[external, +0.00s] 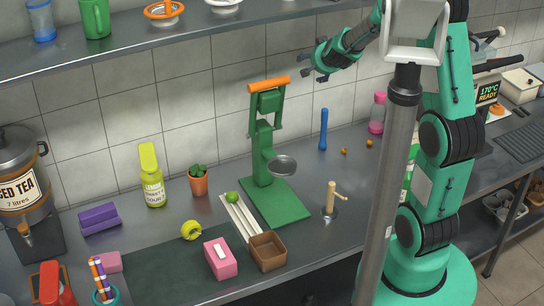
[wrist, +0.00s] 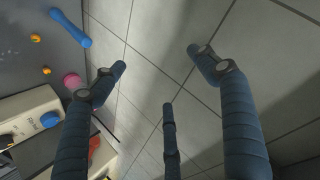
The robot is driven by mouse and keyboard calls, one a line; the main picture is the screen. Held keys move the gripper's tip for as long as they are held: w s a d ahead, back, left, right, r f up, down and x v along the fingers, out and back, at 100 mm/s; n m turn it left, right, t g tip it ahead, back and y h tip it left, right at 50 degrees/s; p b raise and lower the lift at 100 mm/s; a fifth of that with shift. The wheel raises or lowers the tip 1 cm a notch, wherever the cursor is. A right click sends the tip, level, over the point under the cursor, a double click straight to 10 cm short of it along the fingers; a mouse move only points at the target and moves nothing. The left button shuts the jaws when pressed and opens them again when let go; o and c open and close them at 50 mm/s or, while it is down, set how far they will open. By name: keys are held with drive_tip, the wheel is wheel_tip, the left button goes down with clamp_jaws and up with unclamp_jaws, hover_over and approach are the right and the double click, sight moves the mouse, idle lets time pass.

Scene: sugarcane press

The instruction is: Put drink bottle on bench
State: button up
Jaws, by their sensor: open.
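A pink-capped bottle (external: 377,112) stands upright at the back of the grey bench (external: 330,185), by the tiled wall. A yellow-green labelled bottle (external: 154,185) stands upright on the bench farther left. I cannot tell which one is the drink bottle. My gripper (external: 318,66) is open and empty, high above the bench, near the wall and up to the left of the pink-capped bottle. In the wrist view the spread fingers of my gripper (wrist: 160,75) face wall tiles, and a round pink top (wrist: 72,80) shows beside the left finger.
A green press (external: 265,150) with an orange handle stands mid-bench. A shelf (external: 190,45) runs along the upper left. The dark green mat (external: 170,270) has clear space.

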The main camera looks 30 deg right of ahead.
drive_tip(key=s+a+r+n+g+y, duration=0.15)
drive_tip(key=s+a+r, duration=0.35)
drive_tip(key=s, duration=0.5)
drive_tip(key=s+a+r+n+y, duration=0.25)
drive_tip(key=s+a+r, duration=0.3)
drive_tip(key=s, duration=0.45)
drive_tip(key=s+f+n+g+h, duration=0.1)
drive_tip(key=s+n+g, duration=0.1)
drive_tip(key=s, duration=2.2)
drive_tip(key=shift+s+d+f+n+g+h, duration=0.2)
drive_tip(key=shift+s+n+g+h, duration=0.15)
drive_tip(key=shift+g, duration=0.5)
